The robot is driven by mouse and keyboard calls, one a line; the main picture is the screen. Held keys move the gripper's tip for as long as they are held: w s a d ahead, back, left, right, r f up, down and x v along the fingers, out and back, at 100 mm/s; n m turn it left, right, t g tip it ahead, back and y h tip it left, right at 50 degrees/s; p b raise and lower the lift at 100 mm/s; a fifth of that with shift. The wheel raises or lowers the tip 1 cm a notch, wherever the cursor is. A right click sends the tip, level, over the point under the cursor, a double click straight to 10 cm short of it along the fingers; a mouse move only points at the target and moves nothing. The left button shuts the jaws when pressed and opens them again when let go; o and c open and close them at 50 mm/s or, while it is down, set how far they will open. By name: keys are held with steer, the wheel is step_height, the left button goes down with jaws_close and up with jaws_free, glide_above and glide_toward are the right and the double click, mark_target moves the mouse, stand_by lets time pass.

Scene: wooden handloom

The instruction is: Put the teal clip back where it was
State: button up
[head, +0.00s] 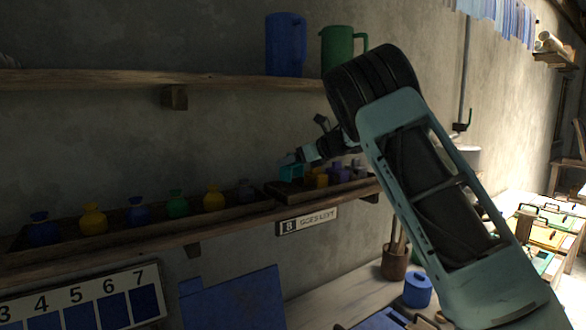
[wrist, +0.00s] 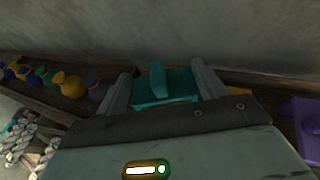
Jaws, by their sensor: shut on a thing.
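The teal clip (wrist: 158,86) is between the two fingers of my gripper (wrist: 162,90) in the wrist view, and the gripper is shut on it. In the head view the teal clip (head: 288,172) shows at the tip of my gripper (head: 298,157), at the left end of a dark wooden tray (head: 283,193) on the lower shelf. I cannot tell whether the clip touches the tray. Yellow and purple clips (head: 337,176) stand in the tray to the right. A purple clip (wrist: 304,118) also shows at the right of the wrist view. The clip's lower part is hidden.
Several coloured bottles (head: 177,204) stand in a trough left of the tray. An upper shelf (head: 130,78) holds a blue jug (head: 286,45) and a green jug (head: 338,45). The wall is close behind.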

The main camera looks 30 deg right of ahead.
step_height(320, 180, down, 3)
steer(key=shift+p, duration=0.75)
steer(key=shift+w+f+p, duration=0.15)
steer(key=shift+f+p, duration=0.35)
steer(key=shift+p, duration=0.05)
steer(key=shift+f, duration=0.2)
steer(key=shift+f+b, duration=0.15)
steer(key=shift+b, duration=0.15)
steer(key=o, duration=1.1)
steer(key=shift+c, duration=0.2)
